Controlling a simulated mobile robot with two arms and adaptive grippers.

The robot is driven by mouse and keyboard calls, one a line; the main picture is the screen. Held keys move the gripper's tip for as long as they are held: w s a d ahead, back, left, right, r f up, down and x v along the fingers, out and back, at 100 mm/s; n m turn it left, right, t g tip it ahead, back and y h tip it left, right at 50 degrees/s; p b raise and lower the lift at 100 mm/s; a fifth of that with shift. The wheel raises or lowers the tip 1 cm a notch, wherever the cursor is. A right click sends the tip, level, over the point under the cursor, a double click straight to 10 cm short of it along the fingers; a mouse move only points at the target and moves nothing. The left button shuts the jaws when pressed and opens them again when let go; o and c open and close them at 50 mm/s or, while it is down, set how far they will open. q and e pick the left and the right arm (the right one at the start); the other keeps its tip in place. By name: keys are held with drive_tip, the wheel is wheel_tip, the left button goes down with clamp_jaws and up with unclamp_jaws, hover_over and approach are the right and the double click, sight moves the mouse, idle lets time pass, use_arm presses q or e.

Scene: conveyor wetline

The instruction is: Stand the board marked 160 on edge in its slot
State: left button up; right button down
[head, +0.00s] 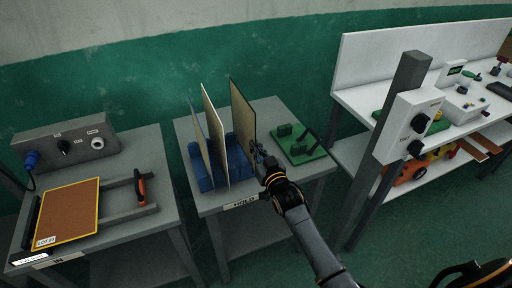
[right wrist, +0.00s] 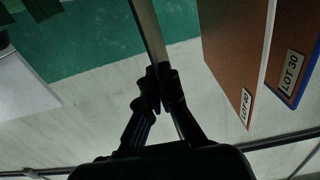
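A tan board with a dark edge (head: 241,112) stands nearly upright at the right end of the blue slotted rack (head: 204,178). My right gripper (head: 259,158) is shut on its near edge; the right wrist view shows this board edge-on between the fingers (right wrist: 160,88). I cannot tell whether its lower edge is seated in a slot or just above it. No mark reading 160 is legible. Two other boards stand in the rack: one blue-edged (head: 197,130), marked LOT 30 (right wrist: 296,60), and one pale-edged (head: 213,130), marked LOT 40 (right wrist: 232,50). My left gripper is out of view.
The rack stands on a grey table (head: 235,199) labelled HOLD. A green fixture (head: 299,150) lies right of the held board. An orange-brown board with a yellow edge (head: 69,212) lies flat on the left table. A post with a control box (head: 408,122) stands to the right.

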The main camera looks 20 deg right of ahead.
drive_tip(key=shift+f+b, duration=1)
drive_tip(key=shift+f, duration=0.3)
drive_tip(key=c, duration=1.8)
unclamp_jaws()
drive_tip(key=shift+r, duration=0.1)
drive_tip(key=shift+o, duration=0.2)
drive_tip(key=s+p, duration=0.3)
drive_tip(key=s, duration=0.1)
drive_tip(key=shift+s, duration=0.3)
drive_tip(key=shift+o, duration=0.2)
